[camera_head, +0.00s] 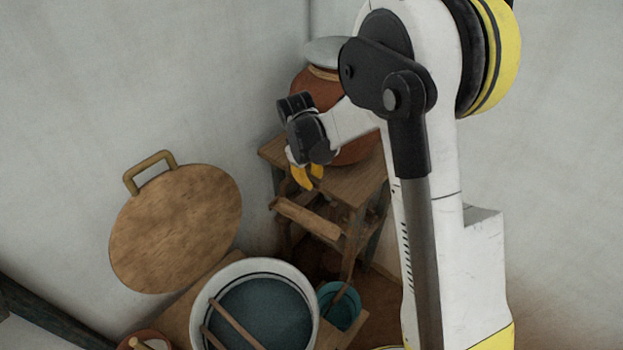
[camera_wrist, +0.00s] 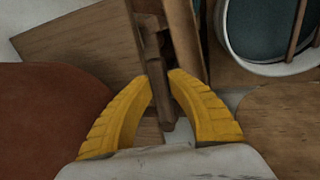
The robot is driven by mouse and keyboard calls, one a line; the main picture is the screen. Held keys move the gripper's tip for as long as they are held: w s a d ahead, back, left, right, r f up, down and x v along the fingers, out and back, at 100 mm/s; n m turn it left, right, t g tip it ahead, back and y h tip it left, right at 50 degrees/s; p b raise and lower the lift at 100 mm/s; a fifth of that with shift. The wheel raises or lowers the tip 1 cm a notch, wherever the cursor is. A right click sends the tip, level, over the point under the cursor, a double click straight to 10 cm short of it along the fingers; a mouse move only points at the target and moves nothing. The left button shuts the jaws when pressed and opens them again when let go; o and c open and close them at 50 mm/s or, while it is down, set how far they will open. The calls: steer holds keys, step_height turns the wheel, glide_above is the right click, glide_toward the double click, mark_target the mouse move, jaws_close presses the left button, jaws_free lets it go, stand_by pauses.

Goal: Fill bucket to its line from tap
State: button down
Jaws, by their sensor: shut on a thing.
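My gripper (camera_head: 307,178), with yellow fingers, points downward at the left side of a large red-brown clay pot (camera_head: 355,150). In the wrist view a narrow dark brown piece (camera_wrist: 160,85) sits between the fingertips, and the gripper is shut on it. I cannot tell whether this piece is the tap. A small teal bucket (camera_head: 325,290) stands low, below the gripper and a little right, with a brown bar across its top. Its fill line and water level cannot be made out. No running water shows.
The pot stands on a wooden stand (camera_head: 352,184). A large white-rimmed tub (camera_head: 213,285) of dark liquid, with wooden sticks across it, stands left of the bucket. A round wooden board (camera_head: 175,230) with a handle leans on the wall. My arm hides the area to the right.

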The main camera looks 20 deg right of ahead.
steer(key=shift+a+f, duration=0.1)
steer(key=a+m, duration=0.1)
steer(key=m, duration=0.1)
steer(key=s+a+m+g+b, duration=0.1)
steer(key=a+m, duration=0.1)
steer(key=m, duration=0.1)
steer(key=shift+m, duration=0.3)
steer(key=c, duration=1.3)
jaws_free()
steer(key=shift+o, duration=0.2)
step_height(320, 180, up, 12)
steer(key=a, duration=0.2)
steer(key=shift+s+a, duration=0.15)
steer(key=shift+s, duration=0.05)
